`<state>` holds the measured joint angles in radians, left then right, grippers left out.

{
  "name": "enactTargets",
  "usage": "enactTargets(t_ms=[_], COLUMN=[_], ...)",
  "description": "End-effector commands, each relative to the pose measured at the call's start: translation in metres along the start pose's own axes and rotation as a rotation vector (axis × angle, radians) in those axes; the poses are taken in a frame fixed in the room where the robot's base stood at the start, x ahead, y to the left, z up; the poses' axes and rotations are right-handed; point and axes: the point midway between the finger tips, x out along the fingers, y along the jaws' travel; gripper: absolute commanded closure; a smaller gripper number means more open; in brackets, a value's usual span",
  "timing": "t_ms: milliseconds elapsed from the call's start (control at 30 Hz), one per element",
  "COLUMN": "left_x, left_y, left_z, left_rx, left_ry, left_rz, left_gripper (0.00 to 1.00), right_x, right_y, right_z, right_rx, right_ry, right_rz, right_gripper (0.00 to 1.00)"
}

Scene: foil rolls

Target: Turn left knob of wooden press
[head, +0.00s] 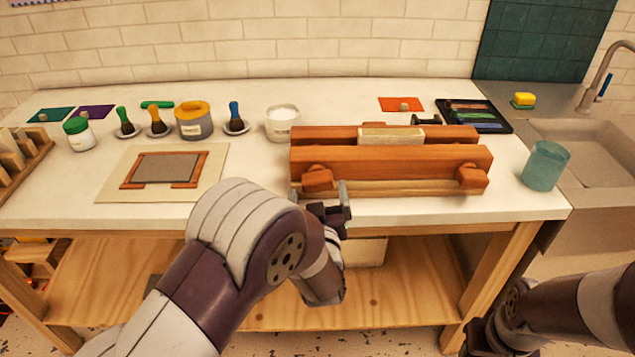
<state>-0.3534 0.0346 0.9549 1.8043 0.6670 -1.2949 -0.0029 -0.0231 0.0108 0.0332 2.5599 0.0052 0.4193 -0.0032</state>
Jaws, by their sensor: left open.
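The wooden press (400,160) lies on the right half of the white table, with an orange-brown front beam. Its left knob (317,178) is a chunky wooden piece on the beam's front face near the left end. Its right knob (471,178) sits near the right end. My left gripper (321,192) is open at the table's front edge, just in front of and below the left knob. I cannot tell whether its fingers touch the knob. My right arm (560,310) is at the lower right; its gripper (482,338) is partly cut off and unclear.
A framed screen (163,168) lies left of my left arm. Jars, including a white one (283,123), and brushes stand behind it. A teal cup (545,165) stands right of the press by the sink (585,150). A black tray (478,115) lies behind the press.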

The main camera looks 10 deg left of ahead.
Motion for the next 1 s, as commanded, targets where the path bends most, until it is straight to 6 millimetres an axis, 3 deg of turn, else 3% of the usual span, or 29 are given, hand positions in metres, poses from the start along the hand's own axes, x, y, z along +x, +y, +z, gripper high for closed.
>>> enactTargets(t_ms=[200,533,567,700,867,1000], left_x=[0.037,0.044,0.044,0.044,0.044,0.044], left_y=[0.0,0.0,0.0,0.0,0.0,0.0], left_z=[0.0,0.0,0.0,0.0,0.0,-0.002], left_rx=[0.0,0.0,0.0,0.0,0.032,0.226], left_ry=[-0.001,-0.002,-0.002,-0.002,-0.002,-0.004], left_rz=[0.0,0.002,0.002,0.001,0.001,0.001], left_gripper=[0.04,0.04,0.07,0.53,0.55,0.55], right_x=[-0.002,-0.002,-0.002,-0.002,-0.004,-0.011], right_y=[0.0,0.0,0.0,0.0,0.0,0.0], right_z=[0.0,0.0,0.0,0.0,0.0,-0.001], right_rx=[0.0,0.0,0.0,0.0,0.0,0.0], right_ry=[0.0,0.0,0.0,0.0,0.0,0.0], right_rz=[0.0,0.0,0.0,0.0,0.0,0.0], right_gripper=[0.57,0.57,0.57,0.57,0.57,0.57])
